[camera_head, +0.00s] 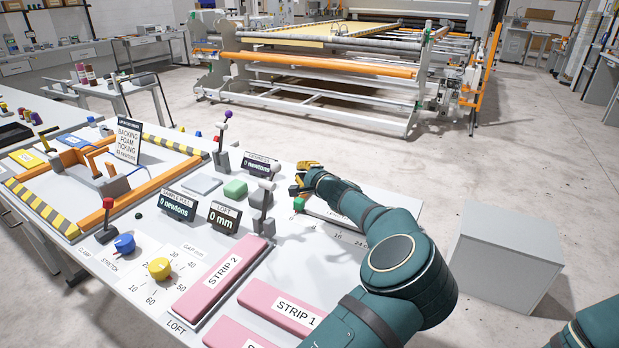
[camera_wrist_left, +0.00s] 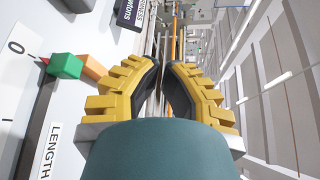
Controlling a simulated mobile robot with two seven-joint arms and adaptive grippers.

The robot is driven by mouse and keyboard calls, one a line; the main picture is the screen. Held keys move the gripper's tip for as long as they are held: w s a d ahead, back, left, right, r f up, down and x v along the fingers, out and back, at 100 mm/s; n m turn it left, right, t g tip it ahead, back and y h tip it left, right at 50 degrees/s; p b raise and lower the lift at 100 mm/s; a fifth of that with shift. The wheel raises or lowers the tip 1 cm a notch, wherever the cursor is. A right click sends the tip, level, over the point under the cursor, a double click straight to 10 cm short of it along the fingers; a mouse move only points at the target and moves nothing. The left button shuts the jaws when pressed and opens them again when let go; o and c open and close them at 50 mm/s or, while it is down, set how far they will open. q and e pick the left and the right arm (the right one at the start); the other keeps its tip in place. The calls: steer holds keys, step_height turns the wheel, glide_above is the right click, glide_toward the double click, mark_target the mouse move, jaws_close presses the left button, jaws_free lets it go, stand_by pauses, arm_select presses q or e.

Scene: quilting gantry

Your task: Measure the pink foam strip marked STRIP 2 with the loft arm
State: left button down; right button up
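The pink foam strip marked STRIP 2 (camera_head: 214,289) lies flat on the bench, beside the word LOFT at its near end. The LOFT display (camera_head: 224,217) reads 0 mm. A grey lever with a pale knob (camera_head: 263,205) stands behind the strip's far end; I cannot tell whether it is the loft arm. My left gripper (camera_head: 304,170) is above the far bench edge, beyond the strip, near a green block (camera_head: 298,204) on the LENGTH scale. In the left wrist view the yellow fingers (camera_wrist_left: 161,64) nearly meet, with nothing between them. My right gripper is out of frame.
STRIP 1 (camera_head: 278,305) and another pink strip (camera_head: 236,334) lie nearer. A yellow knob (camera_head: 160,268), a blue knob (camera_head: 124,243) and a red-knobbed lever (camera_head: 106,222) are on the left. A grey box (camera_head: 505,262) stands right of the bench.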

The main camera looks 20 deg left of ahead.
arm_select(q)
steer(key=a, duration=0.1)
steer(key=s+a, duration=0.1)
steer(key=a+b, duration=0.1)
steer(key=a, duration=0.1)
steer(key=shift+s+r, duration=0.3)
steer(key=shift+r, duration=0.1)
stand_by(0.5)
steer(key=shift+s+r, duration=0.3)
steer(key=shift+s, duration=0.05)
